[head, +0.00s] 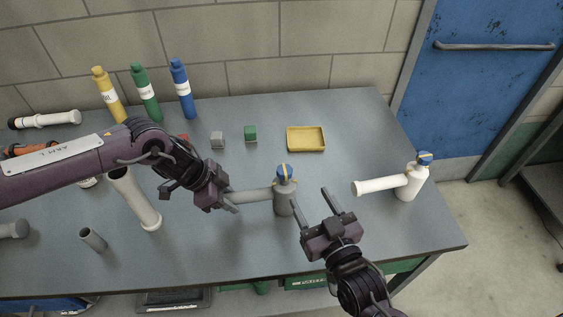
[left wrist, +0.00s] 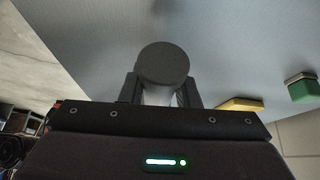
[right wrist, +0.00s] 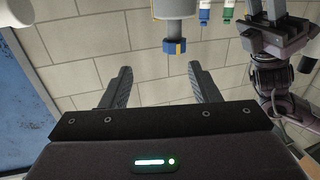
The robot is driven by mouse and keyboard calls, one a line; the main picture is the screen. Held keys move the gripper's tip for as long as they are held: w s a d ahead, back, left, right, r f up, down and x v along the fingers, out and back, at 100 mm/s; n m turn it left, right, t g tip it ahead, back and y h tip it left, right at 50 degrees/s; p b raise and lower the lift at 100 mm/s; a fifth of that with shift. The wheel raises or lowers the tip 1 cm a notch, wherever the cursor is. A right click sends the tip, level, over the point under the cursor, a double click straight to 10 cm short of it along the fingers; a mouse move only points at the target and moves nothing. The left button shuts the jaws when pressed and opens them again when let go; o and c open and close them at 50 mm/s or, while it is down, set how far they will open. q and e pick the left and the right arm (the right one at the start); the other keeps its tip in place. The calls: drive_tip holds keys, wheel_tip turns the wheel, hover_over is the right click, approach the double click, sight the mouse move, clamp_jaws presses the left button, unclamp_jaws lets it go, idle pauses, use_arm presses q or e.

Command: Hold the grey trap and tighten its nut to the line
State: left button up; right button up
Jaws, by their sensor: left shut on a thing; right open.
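The grey trap (head: 285,200) stands upright on the table, its side pipe pointing left. Its blue nut (head: 284,171) with a yellow mark sits on top. My left gripper (head: 228,198) is shut on the side pipe, whose round grey end (left wrist: 163,62) shows between the fingers in the left wrist view. My right gripper (head: 313,205) is open and empty, in front and to the right of the trap. In the right wrist view the blue nut (right wrist: 174,46) is beyond the fingertips, apart from them. I cannot tell whether the nut's mark meets the line.
A white trap (head: 408,188) with a blue nut stands at the right. A yellow tray (head: 306,139), a green block (head: 250,133) and a grey block (head: 217,140) lie behind. Yellow, green and blue bottles (head: 180,90) stand at the back. Loose pipes (head: 136,198) are at the left.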

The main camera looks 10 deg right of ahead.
sight(285, 172)
drive_tip(key=x, duration=0.4)
drive_tip(key=a+x, duration=0.1)
drive_tip(key=x, duration=0.3)
drive_tip(key=a+x, duration=0.1)
drive_tip(key=x, duration=0.3)
drive_tip(key=shift+s+r, duration=0.1)
drive_tip(key=shift+r, duration=0.3)
drive_tip(key=c, duration=1)
